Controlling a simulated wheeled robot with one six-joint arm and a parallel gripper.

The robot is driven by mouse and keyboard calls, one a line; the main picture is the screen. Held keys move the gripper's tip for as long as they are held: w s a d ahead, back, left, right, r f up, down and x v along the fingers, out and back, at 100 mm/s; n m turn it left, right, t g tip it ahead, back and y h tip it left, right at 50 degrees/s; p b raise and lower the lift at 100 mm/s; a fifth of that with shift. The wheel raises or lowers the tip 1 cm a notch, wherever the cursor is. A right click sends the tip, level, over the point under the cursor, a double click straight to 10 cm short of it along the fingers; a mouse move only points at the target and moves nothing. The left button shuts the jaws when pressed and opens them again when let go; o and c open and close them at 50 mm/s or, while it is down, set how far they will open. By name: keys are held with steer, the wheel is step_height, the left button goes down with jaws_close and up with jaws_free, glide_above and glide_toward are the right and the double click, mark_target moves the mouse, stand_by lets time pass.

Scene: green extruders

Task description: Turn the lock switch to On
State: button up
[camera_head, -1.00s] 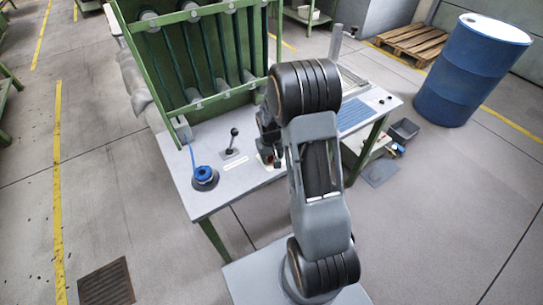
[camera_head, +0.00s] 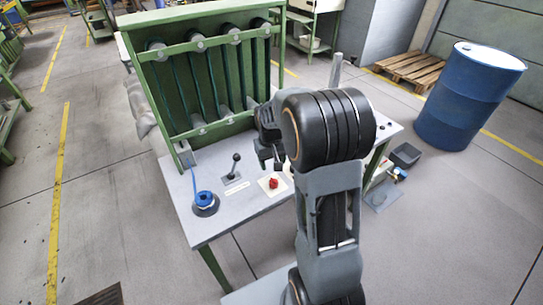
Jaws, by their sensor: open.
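A red knob (camera_head: 273,183) sits on a pale square plate on the grey table top; it looks like the lock switch. Its marks are too small to read, so I cannot tell its setting. My gripper (camera_head: 271,164) is open and empty, pointing down just behind and above the knob, apart from it as far as I can see. My arm hides the table to the right of the gripper.
A black lever (camera_head: 234,168) stands left of the knob, and a blue spool (camera_head: 204,200) sits at the table's left front. A green rack (camera_head: 205,75) rises behind. A blue drum (camera_head: 468,95) stands on the floor at right.

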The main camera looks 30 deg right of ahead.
steer(key=shift+a+r, duration=0.1)
steer(key=shift+r, duration=1.1)
steer(key=s+a+r+t, duration=0.1)
steer(key=s+a+r, duration=0.1)
steer(key=s, duration=0.3)
steer(key=s+a+r+t, duration=0.1)
steer(key=s+a+r, duration=0.2)
steer(key=s+a, duration=0.1)
steer(key=s+a+r+n+t, duration=0.1)
steer(key=s+a+r, duration=0.1)
steer(key=s, duration=0.5)
steer(key=shift+a+r+t+y, duration=0.3)
steer(key=shift+a+r, duration=0.1)
steer(key=shift+a, duration=0.1)
steer(key=shift+c, duration=0.4)
